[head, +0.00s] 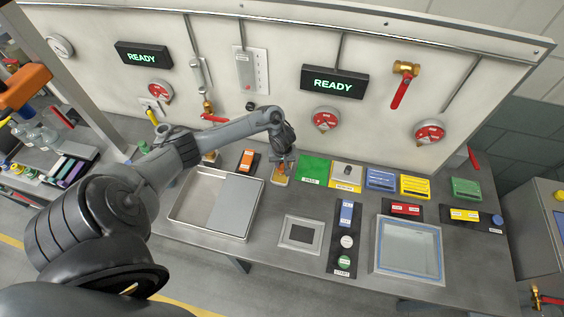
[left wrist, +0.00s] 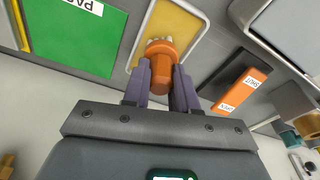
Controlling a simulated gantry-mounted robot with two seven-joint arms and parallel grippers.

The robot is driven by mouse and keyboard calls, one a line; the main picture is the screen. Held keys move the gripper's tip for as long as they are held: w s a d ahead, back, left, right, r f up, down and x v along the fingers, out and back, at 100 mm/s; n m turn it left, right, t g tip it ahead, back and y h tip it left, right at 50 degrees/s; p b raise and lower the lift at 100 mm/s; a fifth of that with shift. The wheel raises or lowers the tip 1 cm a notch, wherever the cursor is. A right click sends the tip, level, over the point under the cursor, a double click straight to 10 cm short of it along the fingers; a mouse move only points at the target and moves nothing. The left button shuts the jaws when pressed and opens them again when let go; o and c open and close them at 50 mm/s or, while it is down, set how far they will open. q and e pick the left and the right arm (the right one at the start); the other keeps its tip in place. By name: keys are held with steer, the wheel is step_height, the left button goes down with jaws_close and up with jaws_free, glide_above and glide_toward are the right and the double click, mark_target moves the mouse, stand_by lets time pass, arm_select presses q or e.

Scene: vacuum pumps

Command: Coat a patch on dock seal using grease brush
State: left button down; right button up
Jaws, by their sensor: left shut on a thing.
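My left gripper (head: 283,160) is at the back of the bench, pointing down. Its two fingers are shut on an orange handle, which I take to be the grease brush (left wrist: 161,58). Pale bristles show past the handle in the left wrist view, over a yellow tray (left wrist: 172,28). I cannot tell whether the bristles touch the tray. A square framed panel with a blue border (head: 409,248) lies at the right of the bench; it may be the dock seal, but no label is readable. My right gripper is not in view.
A green pad (head: 314,170) lies right of the yellow tray, and an orange-and-black switch block (head: 247,160) lies left of it. A large metal tray (head: 214,203), a small dark-centred plate (head: 300,235) and a black button strip (head: 345,238) are nearer. Gauges and READY displays (head: 334,82) line the wall.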

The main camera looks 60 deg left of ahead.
arm_select(q)
steer(key=shift+f+p, duration=0.15)
steer(key=shift+p, duration=0.15)
stand_by(1.1)
steer(key=shift+s+r+p, duration=0.1)
steer(key=shift+r+p, duration=0.65)
steer(key=shift+p, duration=0.3)
step_height(320, 180, up, 6)
steer(key=p, duration=0.7)
steer(key=shift+f+p, duration=0.15)
steer(key=shift+p, duration=0.2)
steer(key=shift+d, duration=0.1)
